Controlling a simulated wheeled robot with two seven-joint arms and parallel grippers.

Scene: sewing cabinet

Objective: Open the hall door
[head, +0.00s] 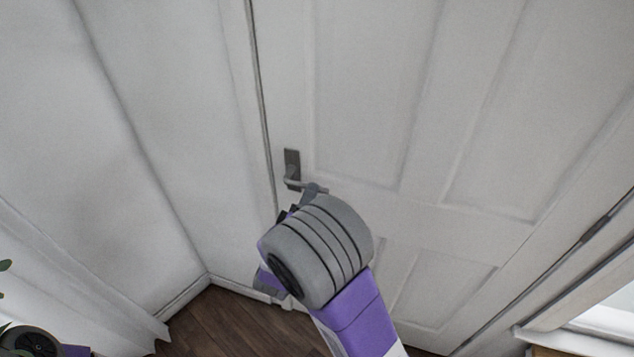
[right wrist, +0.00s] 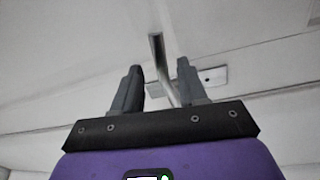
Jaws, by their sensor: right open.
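The hall door (head: 370,90) is white and panelled and looks closed in its frame. Its grey handle has an upright plate (head: 292,165) near the door's left edge and a lever (head: 312,187) pointing right, about level. My right gripper (head: 307,198) is at the lever, its fingers mostly hidden behind my wrist. In the right wrist view, the open fingers (right wrist: 158,78) stand either side of the lever (right wrist: 157,52), and the plate (right wrist: 213,77) shows behind them. I cannot tell whether a finger touches the lever.
A white wall (head: 150,130) stands left of the door. Dark wooden floor (head: 225,325) shows below, at the foot of the wall.

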